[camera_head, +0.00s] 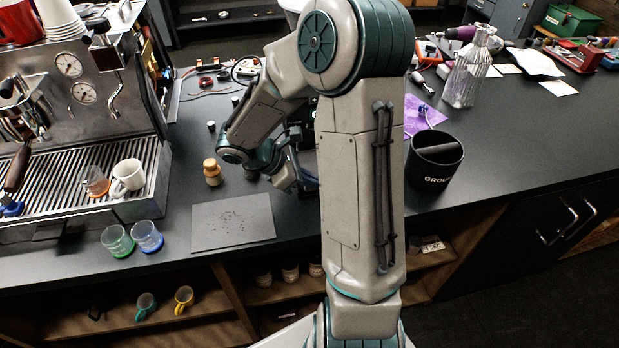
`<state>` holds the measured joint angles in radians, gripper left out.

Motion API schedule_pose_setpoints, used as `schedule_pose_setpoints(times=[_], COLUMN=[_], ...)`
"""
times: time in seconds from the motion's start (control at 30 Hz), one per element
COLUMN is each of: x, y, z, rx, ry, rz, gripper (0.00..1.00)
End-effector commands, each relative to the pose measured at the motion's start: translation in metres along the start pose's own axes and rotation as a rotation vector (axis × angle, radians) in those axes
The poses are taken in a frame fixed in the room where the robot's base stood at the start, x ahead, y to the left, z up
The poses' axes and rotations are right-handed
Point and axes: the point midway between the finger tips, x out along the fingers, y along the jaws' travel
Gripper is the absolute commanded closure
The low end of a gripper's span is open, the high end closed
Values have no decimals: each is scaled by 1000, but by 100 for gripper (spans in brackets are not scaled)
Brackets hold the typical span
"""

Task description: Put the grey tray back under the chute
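A flat grey rectangular sheet (205,236) with dark specks on its middle lies on the dark counter, left of my arm. I cannot tell whether it is the grey tray; no other grey tray shows clearly. My arm blocks the centre of the view and bends down behind its own large upright link. My gripper (296,180) is low over the counter, behind and right of the sheet and apart from it. Its fingers are mostly hidden, so its opening and anything in it cannot be made out. The chute is not identifiable; the area behind my arm is hidden.
An espresso machine (90,95) stands left, with cups on its drip grate. Two glass cups (147,237) stand before it. A small brown jar (212,172) stands behind the sheet, near my wrist. A black grounds bin (435,160) stands right of my arm. The right counter front is clear.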

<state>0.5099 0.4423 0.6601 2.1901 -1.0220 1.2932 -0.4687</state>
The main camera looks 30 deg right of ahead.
Motion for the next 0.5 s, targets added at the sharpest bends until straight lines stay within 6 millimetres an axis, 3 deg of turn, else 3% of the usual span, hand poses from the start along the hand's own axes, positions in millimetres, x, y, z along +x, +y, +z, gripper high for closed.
schedule_pose_setpoints(times=[0.1, 0.2, 0.5], x=[2, 1, 1], y=[0, 0, 0], z=[-2, -2, -1], rx=[0, 0, 0], ry=[0, 0, 0], rz=[1, 0, 0], gripper=[100, 74, 74])
